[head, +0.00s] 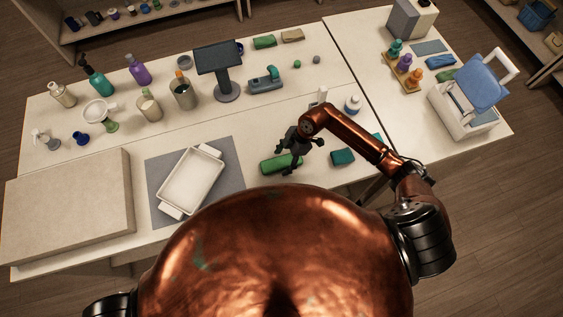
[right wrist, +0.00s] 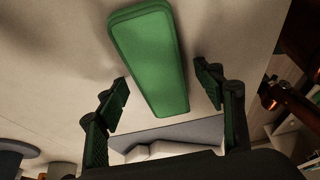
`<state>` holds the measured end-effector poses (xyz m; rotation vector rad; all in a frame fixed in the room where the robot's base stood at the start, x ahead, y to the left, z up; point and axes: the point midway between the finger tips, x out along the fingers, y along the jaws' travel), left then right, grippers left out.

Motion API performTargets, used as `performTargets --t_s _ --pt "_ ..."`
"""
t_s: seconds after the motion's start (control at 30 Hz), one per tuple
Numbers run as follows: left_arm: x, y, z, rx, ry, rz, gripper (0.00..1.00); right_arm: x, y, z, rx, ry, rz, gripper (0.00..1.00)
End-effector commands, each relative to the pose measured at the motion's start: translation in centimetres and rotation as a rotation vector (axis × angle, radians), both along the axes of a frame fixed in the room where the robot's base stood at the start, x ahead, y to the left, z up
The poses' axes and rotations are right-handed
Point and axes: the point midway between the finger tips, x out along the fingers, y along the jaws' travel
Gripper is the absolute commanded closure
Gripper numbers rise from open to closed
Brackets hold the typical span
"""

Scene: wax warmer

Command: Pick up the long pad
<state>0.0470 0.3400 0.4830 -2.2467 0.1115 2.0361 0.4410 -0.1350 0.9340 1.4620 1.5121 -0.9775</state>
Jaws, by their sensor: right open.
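The long pad is a green, rounded, elongated pad (head: 274,164) lying flat on the white table in the head view. In the right wrist view the long pad (right wrist: 150,58) runs from the top toward the space between the fingers. My right gripper (head: 291,155) is above the pad in the head view. In the right wrist view my right gripper (right wrist: 168,92) is open, one finger on each side of the pad's near end, with gaps on both sides. I cannot tell its height above the table. My left gripper is not in view.
A shorter teal pad (head: 343,157) lies right of the long pad. A white tray (head: 191,183) on a grey mat (head: 228,159) is to the left. Several bottles and a dark stand (head: 222,70) are farther back.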

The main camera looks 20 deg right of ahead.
Motion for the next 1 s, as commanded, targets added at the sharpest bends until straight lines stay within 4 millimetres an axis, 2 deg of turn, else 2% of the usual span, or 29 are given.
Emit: performTargets --t_s 0.07,0.73,1.0 --pt "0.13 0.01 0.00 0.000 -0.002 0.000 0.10 -0.01 -0.01 0.01 0.000 0.000 0.000 0.40" --pt "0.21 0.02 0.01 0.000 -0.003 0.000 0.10 -0.01 -0.02 0.05 0.000 0.000 0.000 0.85" --pt "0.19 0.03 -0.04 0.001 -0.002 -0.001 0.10 0.03 -0.01 0.20 0.001 -0.001 0.001 0.85"
